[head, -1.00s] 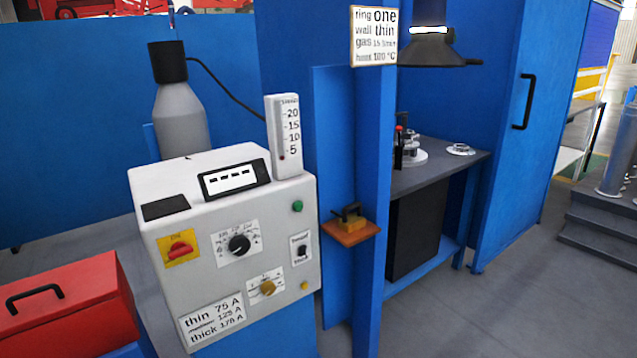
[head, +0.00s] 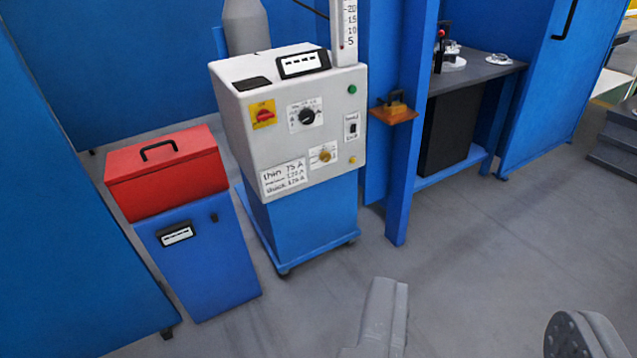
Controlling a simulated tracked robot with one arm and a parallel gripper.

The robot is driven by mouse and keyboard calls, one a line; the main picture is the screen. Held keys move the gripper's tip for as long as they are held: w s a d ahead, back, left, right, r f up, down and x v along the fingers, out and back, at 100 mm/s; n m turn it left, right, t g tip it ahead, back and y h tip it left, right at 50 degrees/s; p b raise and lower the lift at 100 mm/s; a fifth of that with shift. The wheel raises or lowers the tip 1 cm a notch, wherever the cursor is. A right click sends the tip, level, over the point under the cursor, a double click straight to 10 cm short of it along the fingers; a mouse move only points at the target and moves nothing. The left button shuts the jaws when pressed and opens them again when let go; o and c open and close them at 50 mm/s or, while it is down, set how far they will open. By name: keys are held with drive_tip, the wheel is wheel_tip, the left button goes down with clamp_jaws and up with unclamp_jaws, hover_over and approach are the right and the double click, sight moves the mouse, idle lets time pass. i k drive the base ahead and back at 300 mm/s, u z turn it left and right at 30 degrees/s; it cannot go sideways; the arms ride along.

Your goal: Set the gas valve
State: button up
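A white control box (head: 295,125) stands on a blue wheeled base. Its front has a brass-coloured knob (head: 324,156) on a white scale plate, low on the right; I cannot tell whether this is the gas valve or where it points. A white gauge tube (head: 346,35) rises at the box's right rear, with 20, 15 and 5 readable and its top cut off. A grey gas cylinder (head: 246,28) stands behind, its upper part out of frame. No gripper fingers can be made out; grey parts of my own body show at the bottom edge, apart from the box.
The box also bears a red switch (head: 264,115) and a black dial (head: 306,116). A red-lidded blue cabinet (head: 200,262) stands to its left. A blue post (head: 405,185) with a small wooden shelf (head: 393,115) and a workbench (head: 490,70) stand right. The grey floor (head: 450,260) in front is clear.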

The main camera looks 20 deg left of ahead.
sight(325, 157)
drive_tip(key=u, duration=0.75)
drive_tip(key=i, duration=1.5)
drive_tip(key=z, duration=0.5)
drive_tip(key=i, duration=0.8)
drive_tip(key=z, duration=0.5)
